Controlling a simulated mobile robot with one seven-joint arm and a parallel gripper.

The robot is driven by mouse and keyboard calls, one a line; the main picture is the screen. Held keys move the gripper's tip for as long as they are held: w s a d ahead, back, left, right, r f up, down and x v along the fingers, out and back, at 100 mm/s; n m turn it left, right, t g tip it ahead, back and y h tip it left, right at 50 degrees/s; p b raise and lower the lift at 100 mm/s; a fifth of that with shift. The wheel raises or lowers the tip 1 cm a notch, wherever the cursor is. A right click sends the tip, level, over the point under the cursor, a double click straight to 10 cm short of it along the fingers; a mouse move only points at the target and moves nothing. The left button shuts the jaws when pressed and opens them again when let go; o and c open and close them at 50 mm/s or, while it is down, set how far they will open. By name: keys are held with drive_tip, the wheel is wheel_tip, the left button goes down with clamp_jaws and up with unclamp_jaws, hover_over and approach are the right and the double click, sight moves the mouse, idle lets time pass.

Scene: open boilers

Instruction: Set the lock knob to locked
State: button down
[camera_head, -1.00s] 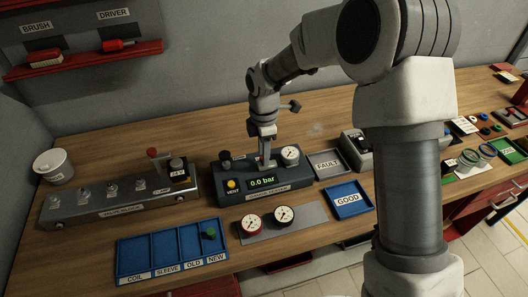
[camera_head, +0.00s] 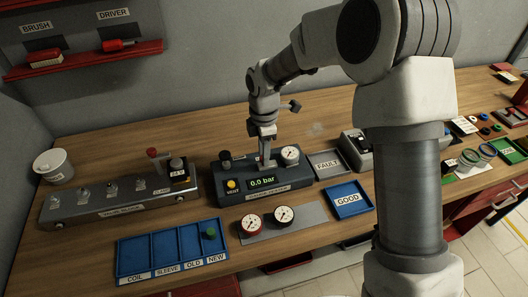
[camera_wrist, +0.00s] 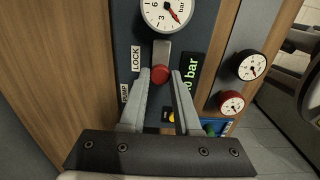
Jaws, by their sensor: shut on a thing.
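The test station (camera_head: 310,182) is a dark box on the bench with a green 0.0 bar display (camera_head: 262,182). My gripper (camera_head: 265,163) points down onto its top, just left of a white gauge (camera_head: 290,154). In the wrist view, the fingers (camera_wrist: 161,78) are shut on the lock knob, whose red end (camera_wrist: 160,73) shows between the tips. A grey metal piece (camera_wrist: 163,48) lies between the red end and the gauge (camera_wrist: 167,12). The LOCK label (camera_wrist: 136,58) is beside the left finger. In the head view, my gripper hides the knob.
A black pump knob (camera_head: 225,157) and yellow vent button (camera_head: 232,185) are on the station's left. Two gauges (camera_head: 284,214) lie in front. The valve block (camera_head: 110,205) is at left, the GOOD tray (camera_head: 348,198) and FAULT tray (camera_head: 325,163) at right.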

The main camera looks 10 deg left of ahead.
sight(274, 163)
idle(0.4)
drive_tip(key=shift+w+d, duration=0.3)
drive_tip(key=shift+d, duration=0.3)
drive_tip(key=shift+w+d, duration=0.3)
drive_tip(key=shift+d, duration=0.25)
drive_tip(key=c, duration=0.6)
unclamp_jaws()
drive_tip(key=shift+d, duration=0.1)
wheel_tip(274, 163, up, 18)
drive_tip(key=shift+f+p, duration=0.25)
drive_tip(key=shift+p, duration=0.05)
